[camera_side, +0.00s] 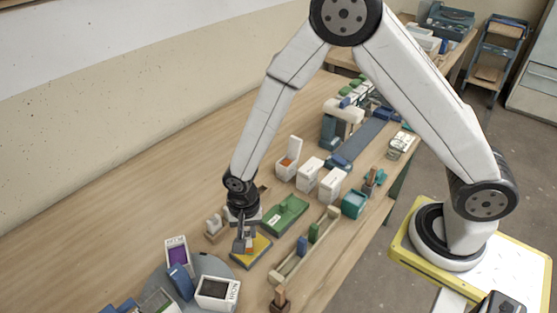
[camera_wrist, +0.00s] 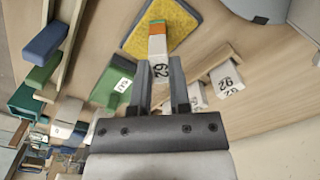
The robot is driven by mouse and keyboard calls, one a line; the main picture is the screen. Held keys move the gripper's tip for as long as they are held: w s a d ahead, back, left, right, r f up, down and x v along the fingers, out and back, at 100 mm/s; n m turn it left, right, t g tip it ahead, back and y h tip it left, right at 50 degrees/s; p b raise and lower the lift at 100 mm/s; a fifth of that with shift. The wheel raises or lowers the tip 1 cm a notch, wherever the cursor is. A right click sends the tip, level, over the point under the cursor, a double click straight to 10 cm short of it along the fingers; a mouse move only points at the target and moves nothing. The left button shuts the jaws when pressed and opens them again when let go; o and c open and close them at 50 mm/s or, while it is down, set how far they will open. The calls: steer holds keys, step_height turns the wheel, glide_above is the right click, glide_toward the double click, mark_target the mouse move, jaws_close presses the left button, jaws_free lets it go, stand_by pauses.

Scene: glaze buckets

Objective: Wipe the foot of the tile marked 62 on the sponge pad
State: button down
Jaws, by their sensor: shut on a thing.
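My gripper (camera_wrist: 160,78) is shut on the tile marked 62 (camera_wrist: 158,66), a narrow white piece with an orange end pointing away from the jaws. In the side view my gripper (camera_side: 243,243) is pointing down at the pad (camera_side: 258,248). The tile is mostly hidden there, with a little orange showing. I cannot tell whether the tile touches the sponge.
A wooden holder (camera_wrist: 205,64) with white numbered tiles (camera_wrist: 227,80) stands beside the pad. A green tray (camera_side: 285,214) lies on the other side. A rack with blue and green pieces (camera_side: 314,233) runs along the front. Buckets, one marked IRON (camera_side: 217,292), stand on a grey round plate.

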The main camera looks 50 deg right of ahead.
steer(key=shift+a+r, duration=0.1)
steer(key=shift+a, duration=0.5)
steer(key=shift+d, duration=0.25)
steer(key=shift+d, duration=0.6)
steer(key=shift+d, duration=0.2)
steer(key=shift+d, duration=0.75)
steer(key=shift+a, duration=0.25)
steer(key=shift+a, duration=0.65)
